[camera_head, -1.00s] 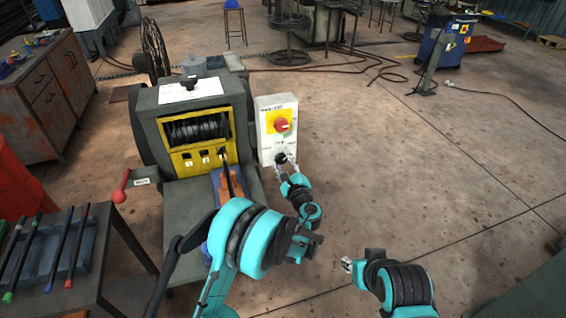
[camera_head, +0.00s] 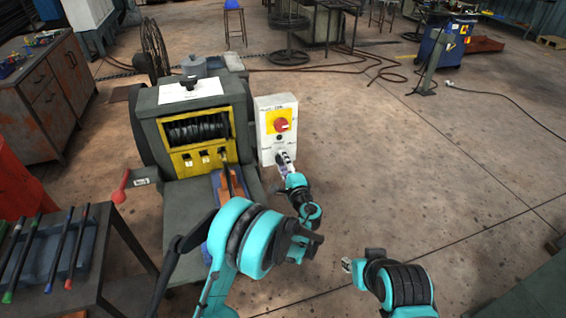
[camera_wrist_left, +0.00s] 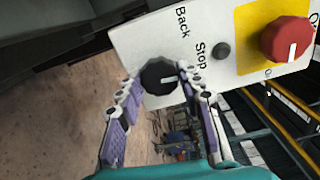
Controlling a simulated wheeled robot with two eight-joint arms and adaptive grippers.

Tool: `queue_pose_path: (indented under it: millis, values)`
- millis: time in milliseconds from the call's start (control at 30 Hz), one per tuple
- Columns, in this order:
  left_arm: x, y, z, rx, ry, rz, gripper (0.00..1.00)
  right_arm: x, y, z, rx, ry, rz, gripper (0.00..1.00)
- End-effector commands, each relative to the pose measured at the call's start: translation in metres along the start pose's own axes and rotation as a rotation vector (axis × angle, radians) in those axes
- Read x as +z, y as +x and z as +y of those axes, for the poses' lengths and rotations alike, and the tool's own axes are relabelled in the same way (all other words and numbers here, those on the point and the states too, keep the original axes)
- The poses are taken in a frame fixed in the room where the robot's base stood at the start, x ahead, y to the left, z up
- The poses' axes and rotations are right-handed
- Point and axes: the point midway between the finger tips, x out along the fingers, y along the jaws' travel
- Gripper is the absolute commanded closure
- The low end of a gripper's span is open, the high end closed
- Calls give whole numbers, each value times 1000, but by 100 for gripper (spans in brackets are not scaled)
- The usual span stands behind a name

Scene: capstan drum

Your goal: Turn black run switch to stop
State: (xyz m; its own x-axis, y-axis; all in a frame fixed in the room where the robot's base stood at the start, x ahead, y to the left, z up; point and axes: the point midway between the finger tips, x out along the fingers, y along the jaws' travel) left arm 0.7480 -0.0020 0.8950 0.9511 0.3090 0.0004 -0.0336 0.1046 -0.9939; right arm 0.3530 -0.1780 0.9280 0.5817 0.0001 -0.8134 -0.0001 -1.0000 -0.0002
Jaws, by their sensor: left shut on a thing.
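The black run switch (camera_wrist_left: 158,77) is a round knob on the white control box (camera_head: 266,150). In the left wrist view its white pointer line points right, roughly to the side where the "Stop" label (camera_wrist_left: 200,55) is printed; the "Back" label (camera_wrist_left: 182,22) is above. My left gripper (camera_wrist_left: 161,84) is shut on the knob, one purple-padded finger on each side. In the head view the left gripper (camera_head: 284,159) hides most of the knob. My right gripper (camera_head: 347,265) is low at the right, away from the box; its fingers are too small to judge.
A red knob (camera_head: 281,125) on a yellow plate sits above the switch, with a small dark button (camera_wrist_left: 221,51) between. The capstan machine (camera_head: 190,100) stands left of the box, with a red-knobbed lever (camera_head: 119,196).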

Motion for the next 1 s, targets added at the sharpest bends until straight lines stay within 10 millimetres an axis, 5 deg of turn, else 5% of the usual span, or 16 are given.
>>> queue_pose_path:
  millis: [767, 800, 867, 1000]
  values:
    - [0, 0, 1, 2, -112, -1, 92, 0, 0, 0, 0, 0, 0, 68]
    - [0, 0, 1, 2, -112, -1, 58, 0, 0, 0, 0, 0, 0, 68]
    - [0, 0, 1, 2, -111, -1, 43, 0, 0, 0, 0, 0, 0, 68]
    - [0, 0, 1, 1, -111, 0, 42, 0, 0, 0, 0, 0, 0, 68]
